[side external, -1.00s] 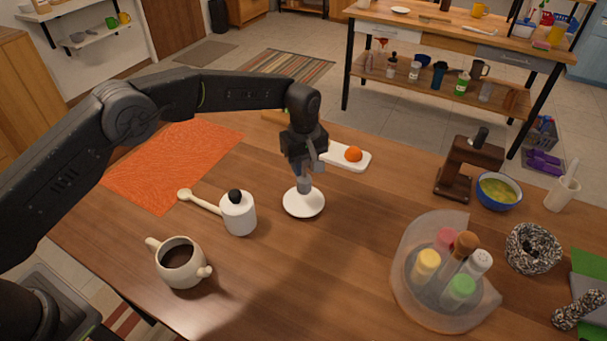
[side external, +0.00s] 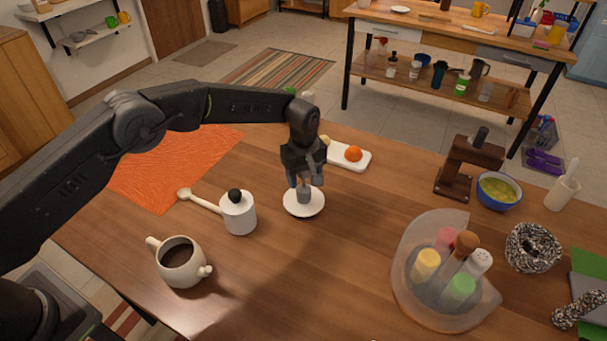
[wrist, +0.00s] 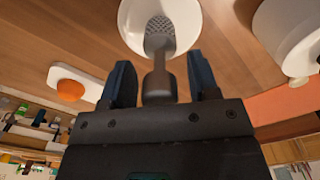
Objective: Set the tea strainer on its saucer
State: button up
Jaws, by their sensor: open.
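The tea strainer (wrist: 158,40) has a grey mesh head and a dark grey handle. In the wrist view its mesh end lies over the white saucer (wrist: 185,15). In the side view the strainer (side external: 304,195) shows as a small grey shape over the saucer (side external: 290,207), under my gripper (side external: 304,182). In the wrist view my gripper (wrist: 160,85) is open, with its two dark fingers apart on either side of the handle and a gap on each side. I cannot tell whether the strainer's far end touches the saucer.
A white lidded jar (side external: 239,216) with a black knob and a spoon (side external: 200,202) stand left of the saucer. A white tray (side external: 334,159) with an orange item lies behind. A clear spice holder (side external: 405,300) stands right.

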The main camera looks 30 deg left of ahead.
notch_tip(320, 180, up, 12)
jog(key=shift+r, duration=0.15)
dwell(0.5)
jog(key=shift+r, duration=0.1)
jog(key=s+a+r+m+t, duration=0.25)
jog(key=s+a+r, duration=0.25)
jog(key=s+r, duration=0.35)
jog(key=s+a+r+m+t, duration=0.1)
jog(key=s+a+r+m, duration=0.2)
jog(key=s+a+r, duration=0.55)
jog(key=s+a+f+m+t, duration=0.2)
jog(key=s+m, duration=0.3)
jog(key=s, duration=1.4)
jog(key=shift+s+a+f, duration=0.2)
jog(key=shift+a+f, duration=0.4)
jog(key=shift+a, duration=0.05)
